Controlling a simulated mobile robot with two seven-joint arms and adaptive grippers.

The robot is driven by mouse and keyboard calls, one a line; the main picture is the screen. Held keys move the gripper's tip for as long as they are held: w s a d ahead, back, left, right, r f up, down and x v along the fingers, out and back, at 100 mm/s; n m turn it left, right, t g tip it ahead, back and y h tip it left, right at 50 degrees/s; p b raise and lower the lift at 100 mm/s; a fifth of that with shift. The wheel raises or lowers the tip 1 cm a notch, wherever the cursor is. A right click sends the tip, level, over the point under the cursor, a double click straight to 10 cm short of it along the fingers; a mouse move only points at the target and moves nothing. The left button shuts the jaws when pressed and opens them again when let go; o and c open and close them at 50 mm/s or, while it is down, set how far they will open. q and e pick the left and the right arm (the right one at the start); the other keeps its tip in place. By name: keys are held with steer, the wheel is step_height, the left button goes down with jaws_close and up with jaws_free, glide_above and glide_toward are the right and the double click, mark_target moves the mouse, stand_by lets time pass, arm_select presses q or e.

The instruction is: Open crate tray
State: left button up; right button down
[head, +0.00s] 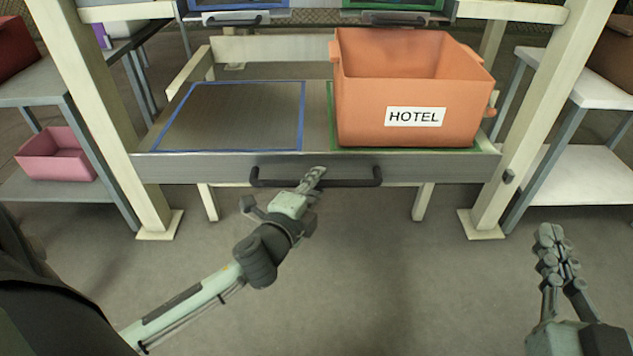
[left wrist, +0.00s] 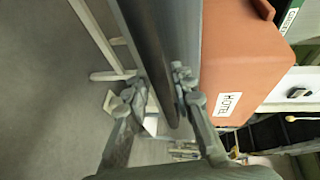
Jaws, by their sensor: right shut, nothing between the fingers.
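The crate tray (head: 240,167) is a wide pull-out drawer with a grey front, standing out from the rack's frame in the head view. Its black bar handle (head: 350,183) runs along the front. My left gripper (head: 314,178) is at the middle of this handle. In the left wrist view its fingers (left wrist: 160,90) lie on either side of the dark bar (left wrist: 150,50), closed in around it. An orange crate (head: 410,85) labelled HOTEL stands upright on the tray's right half. My right gripper (head: 556,245) is shut and empty, low at the right, away from the tray.
A blue outline marks the tray's empty left half (head: 235,115). Pale rack posts (head: 535,120) flank the tray. A pink bin (head: 55,155) sits on a side shelf at left, and a white side shelf (head: 585,80) stands at right. The floor (head: 370,280) in front is clear.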

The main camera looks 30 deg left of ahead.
arm_select(q)
steer(key=shift+o, duration=0.7)
steer(key=shift+s, duration=0.2)
steer(key=v, duration=1.1)
steer(key=shift+s, duration=0.3)
